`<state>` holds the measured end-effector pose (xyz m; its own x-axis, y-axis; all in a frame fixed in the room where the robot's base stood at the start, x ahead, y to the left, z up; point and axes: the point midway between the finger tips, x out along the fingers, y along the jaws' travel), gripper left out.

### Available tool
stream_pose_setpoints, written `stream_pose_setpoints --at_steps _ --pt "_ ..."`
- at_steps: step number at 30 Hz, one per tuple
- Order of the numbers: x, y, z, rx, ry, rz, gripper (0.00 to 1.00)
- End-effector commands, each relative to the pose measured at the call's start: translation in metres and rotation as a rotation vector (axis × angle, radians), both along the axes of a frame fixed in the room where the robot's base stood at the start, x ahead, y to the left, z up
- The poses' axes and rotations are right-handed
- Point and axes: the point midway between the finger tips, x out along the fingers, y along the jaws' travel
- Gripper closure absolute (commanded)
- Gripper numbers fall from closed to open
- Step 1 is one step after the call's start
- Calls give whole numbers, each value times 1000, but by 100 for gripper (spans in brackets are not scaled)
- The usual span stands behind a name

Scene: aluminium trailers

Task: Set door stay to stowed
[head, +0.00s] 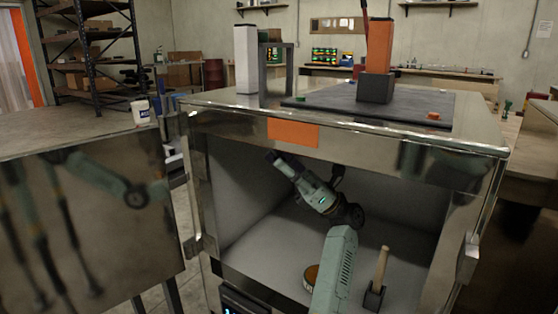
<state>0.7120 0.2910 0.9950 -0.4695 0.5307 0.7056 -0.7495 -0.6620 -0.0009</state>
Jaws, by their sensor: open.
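A pale wooden handle (381,266) stands in a dark bracket (374,298) on the floor of an open metal cabinet (495,190). It is nearly upright, leaning slightly right at its top; I cannot tell whether it is the door stay. My pale green arm reaches into the cabinet from the lower middle. My gripper (273,157), at the upper left end of the arm, is small and dark, and its fingers cannot be made out singly. It is up and left of the handle, apart from it, with nothing visible held.
A round brown-rimmed thing (310,277) lies on the cabinet floor, partly behind my arm. The cabinet top carries a dark mat (340,108), an orange block (377,45) on a dark base and a white post (246,60). A reflective panel (90,225) stands at left.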

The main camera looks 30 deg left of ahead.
Motion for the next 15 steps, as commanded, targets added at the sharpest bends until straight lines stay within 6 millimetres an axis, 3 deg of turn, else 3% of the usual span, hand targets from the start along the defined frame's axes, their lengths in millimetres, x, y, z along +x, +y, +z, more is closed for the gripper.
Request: stream_pose_setpoints --at_steps 9,15 --pt "25 -27 -36 0 3 -1 57" --pt "31 -34 -46 1 1 0 57"
